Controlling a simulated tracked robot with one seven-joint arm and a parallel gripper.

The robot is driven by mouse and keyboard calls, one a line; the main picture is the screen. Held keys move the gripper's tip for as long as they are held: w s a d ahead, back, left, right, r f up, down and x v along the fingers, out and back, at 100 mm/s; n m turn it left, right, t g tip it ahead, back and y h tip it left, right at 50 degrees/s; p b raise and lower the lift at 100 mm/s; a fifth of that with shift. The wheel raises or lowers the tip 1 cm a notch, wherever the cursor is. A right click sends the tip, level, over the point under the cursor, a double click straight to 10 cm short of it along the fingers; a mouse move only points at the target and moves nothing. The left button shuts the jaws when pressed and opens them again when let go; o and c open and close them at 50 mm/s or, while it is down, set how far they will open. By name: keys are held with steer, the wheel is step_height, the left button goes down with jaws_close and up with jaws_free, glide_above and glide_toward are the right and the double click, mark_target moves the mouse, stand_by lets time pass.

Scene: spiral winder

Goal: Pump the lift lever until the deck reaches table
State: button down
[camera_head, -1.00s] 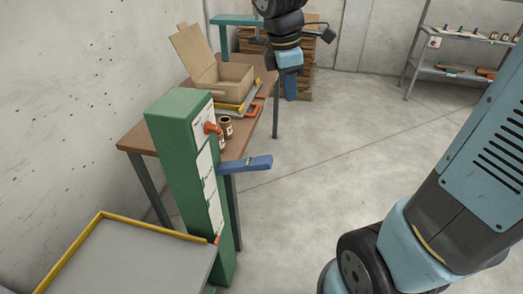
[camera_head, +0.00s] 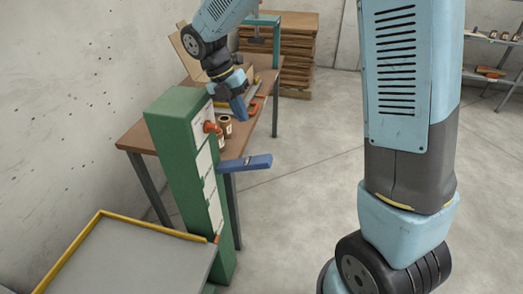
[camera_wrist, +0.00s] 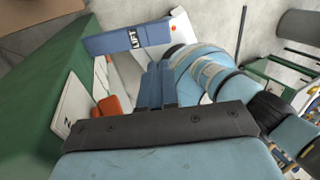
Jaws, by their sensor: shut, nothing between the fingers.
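The blue lift lever (camera_head: 245,163) sticks out to the right from the green post (camera_head: 178,150). In the wrist view, the lever (camera_wrist: 132,38) bears the word LIFT. The grey deck (camera_head: 135,265) with a yellow rim is at lower left, beside the post's foot; an orange marker (camera_head: 217,239) shows low on the post. The brown table (camera_head: 140,135) stands behind the post, its top higher than the deck. My gripper (camera_head: 240,112) is shut and empty, above the lever and apart from it. In the wrist view, its fingers (camera_wrist: 157,85) point toward the lever.
An orange knob (camera_head: 211,127) sits high on the post, close to my gripper. Brown jars (camera_head: 225,125) stand on the table, with a cardboard box partly hidden behind my arm. A shelf (camera_head: 490,70) is at far right. The floor right of the lever is open.

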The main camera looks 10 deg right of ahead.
mark_target(263, 158)
steer(key=shift+f, duration=0.15)
steer(key=x, duration=1.3)
steer(key=shift+d+f, duration=0.1)
steer(key=shift+f, duration=0.25)
